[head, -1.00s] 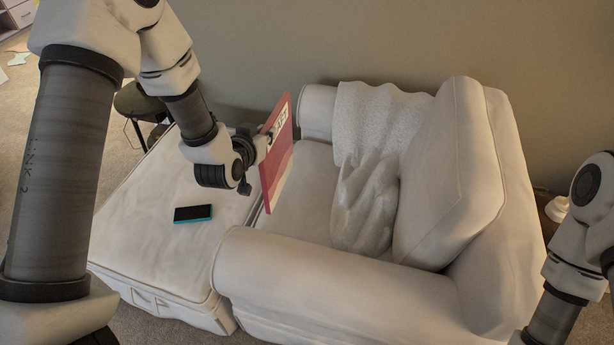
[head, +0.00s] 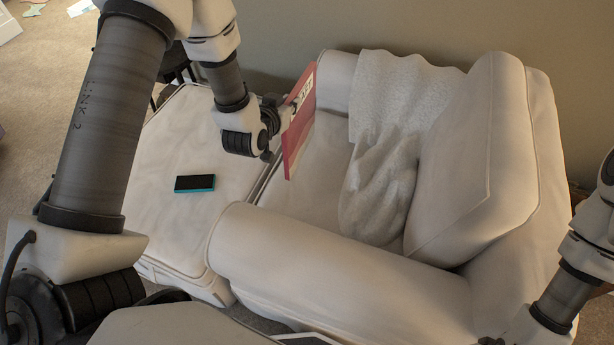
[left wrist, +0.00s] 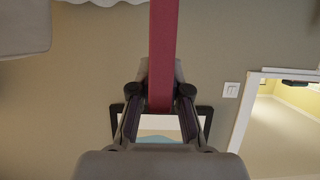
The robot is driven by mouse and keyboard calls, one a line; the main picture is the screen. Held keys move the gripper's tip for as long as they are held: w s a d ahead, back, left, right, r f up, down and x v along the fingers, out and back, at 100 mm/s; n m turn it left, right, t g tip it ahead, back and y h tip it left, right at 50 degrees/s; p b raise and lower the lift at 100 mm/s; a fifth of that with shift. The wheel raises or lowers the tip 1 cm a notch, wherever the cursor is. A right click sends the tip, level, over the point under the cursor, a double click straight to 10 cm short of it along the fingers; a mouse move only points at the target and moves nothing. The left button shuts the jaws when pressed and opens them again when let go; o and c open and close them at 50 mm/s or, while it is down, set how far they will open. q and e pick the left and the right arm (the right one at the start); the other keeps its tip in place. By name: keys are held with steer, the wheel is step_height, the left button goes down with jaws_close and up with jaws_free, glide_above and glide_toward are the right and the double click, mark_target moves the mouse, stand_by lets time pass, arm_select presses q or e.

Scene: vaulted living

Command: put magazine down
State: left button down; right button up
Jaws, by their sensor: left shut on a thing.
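The magazine (head: 300,132) is red with a white title strip and is held upright, edge-on to my left gripper, at the front of the armchair seat. My left gripper (head: 285,113) is shut on it. In the left wrist view the magazine's red edge (left wrist: 163,50) runs up from between the two fingers of the left gripper (left wrist: 160,100). Whether its lower edge touches the seat cannot be told. My right arm shows at the right edge of the head view, but its gripper is out of view.
The white armchair (head: 330,260) has a pale throw (head: 385,130) over its back and seat. A white ottoman (head: 165,150) stands left of it, with a dark and teal phone-like object (head: 194,183) on top and free room around it. A wall is behind.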

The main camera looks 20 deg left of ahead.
arm_select(q)
steer(key=b, duration=0.2)
glide_above(292, 147)
steer(key=w, duration=0.2)
step_height(292, 147, down, 6)
steer(key=f, duration=0.6)
steer(key=a+f, duration=0.1)
steer(key=f, duration=0.2)
steer(key=shift+s+f, duration=0.2)
steer(key=shift+f, duration=0.2)
steer(key=c, duration=1.6)
jaws_free()
steer(key=shift+s+f, duration=0.1)
steer(key=shift+f, duration=0.05)
steer(key=o, duration=0.5)
steer(key=shift+c, duration=0.2)
